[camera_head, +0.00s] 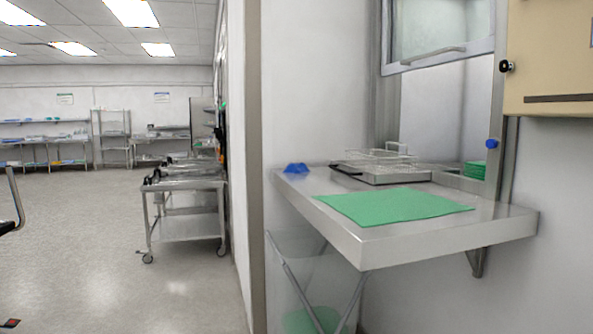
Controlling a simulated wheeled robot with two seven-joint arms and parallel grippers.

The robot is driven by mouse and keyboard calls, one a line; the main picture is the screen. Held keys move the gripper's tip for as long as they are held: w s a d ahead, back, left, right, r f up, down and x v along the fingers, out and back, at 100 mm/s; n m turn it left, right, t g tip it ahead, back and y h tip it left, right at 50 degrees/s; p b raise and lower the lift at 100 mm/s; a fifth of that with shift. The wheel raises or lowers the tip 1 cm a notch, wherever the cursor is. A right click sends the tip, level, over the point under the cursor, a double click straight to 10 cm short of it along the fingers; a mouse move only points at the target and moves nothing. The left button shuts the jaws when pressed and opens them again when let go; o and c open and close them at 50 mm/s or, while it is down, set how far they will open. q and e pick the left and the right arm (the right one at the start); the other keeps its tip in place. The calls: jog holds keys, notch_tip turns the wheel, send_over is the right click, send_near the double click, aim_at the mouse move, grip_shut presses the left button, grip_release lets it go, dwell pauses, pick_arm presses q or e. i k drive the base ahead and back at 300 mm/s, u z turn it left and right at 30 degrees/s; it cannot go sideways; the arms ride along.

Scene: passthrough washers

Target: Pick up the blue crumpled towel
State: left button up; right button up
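The blue crumpled towel (296,168) is a small dark blue heap at the far left corner of a metal wall shelf (450,236). It lies just behind a flat green cloth (392,205) and apart from it.
A wire basket on a metal tray (395,176) stands right of the towel. A hatch window (437,35) and a beige box (548,58) are above the shelf. A wall edge (254,165) stands close left. A wheeled cart (187,207) stands farther left, with open floor before it.

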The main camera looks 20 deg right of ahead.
aim_at(298, 168)
jog(key=u, duration=0.35)
jog(key=i, duration=6.15)
jog(key=z, duration=1.7)
